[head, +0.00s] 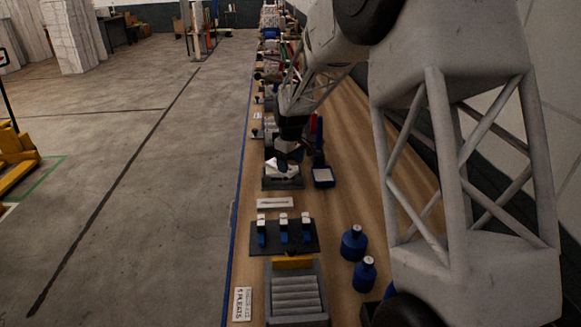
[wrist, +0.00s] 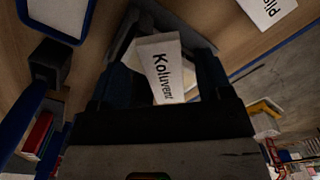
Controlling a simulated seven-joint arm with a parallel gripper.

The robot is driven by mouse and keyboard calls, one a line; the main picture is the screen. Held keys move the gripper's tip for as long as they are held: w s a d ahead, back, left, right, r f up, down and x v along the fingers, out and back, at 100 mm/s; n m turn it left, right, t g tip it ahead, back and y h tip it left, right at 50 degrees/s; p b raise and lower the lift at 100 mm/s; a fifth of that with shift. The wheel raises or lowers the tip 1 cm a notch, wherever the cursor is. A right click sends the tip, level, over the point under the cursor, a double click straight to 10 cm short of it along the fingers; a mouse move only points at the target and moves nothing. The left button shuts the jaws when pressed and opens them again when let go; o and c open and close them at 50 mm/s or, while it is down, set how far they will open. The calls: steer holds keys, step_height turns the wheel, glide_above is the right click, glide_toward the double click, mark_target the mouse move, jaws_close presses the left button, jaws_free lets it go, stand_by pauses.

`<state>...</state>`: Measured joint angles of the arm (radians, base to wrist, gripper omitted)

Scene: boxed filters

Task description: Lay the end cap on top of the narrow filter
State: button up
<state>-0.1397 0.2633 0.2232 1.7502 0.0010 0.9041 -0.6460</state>
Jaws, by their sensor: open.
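My gripper (head: 287,152) is low over the bench, above a dark grey base (head: 283,184). In the wrist view its open fingers (wrist: 165,78) are on either side of a white piece marked "Koluvent" (wrist: 164,66). That white piece (head: 279,169) is tilted over the base in the head view; its lower part is hidden, and I cannot tell whether the fingers touch it. A ribbed pale filter block (head: 295,292) lies in a grey tray at the near end. I cannot make out for certain which piece is the end cap or the narrow filter.
A blue-rimmed tray with a pale inside (head: 323,177) stands just right of the base. Nearer are a label plate (head: 275,203), a dark rack (head: 270,246) with three blue-and-white pieces, and two blue bottles (head: 354,243). A "6 PLEATS" card (head: 242,304) lies by the left edge.

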mark_target(290, 169)
step_height(290, 169, up, 10)
stand_by(0.5)
stand_by(0.6)
steer(key=shift+s, duration=0.1)
steer(key=s+d+r+m, duration=0.2)
steer(key=s+d+r, duration=0.1)
steer(key=s, duration=0.5)
steer(key=s+d+r+m+t, duration=0.1)
steer(key=s+d+r, duration=0.15)
steer(key=s, duration=0.55)
steer(key=s+d+r+m, duration=0.2)
steer(key=s+r, duration=0.1)
steer(key=s, duration=0.6)
steer(key=s+d+f+m, duration=0.2)
steer(key=s, duration=1)
steer(key=s+d+f+m+t, duration=0.1)
steer(key=s+d+f+m, duration=0.1)
steer(key=s, duration=1.1)
steer(key=shift+s+f+t, duration=0.25)
steer(key=shift+f+t, duration=0.05)
steer(key=shift+f, duration=0.1)
steer(key=shift+d, duration=0.1)
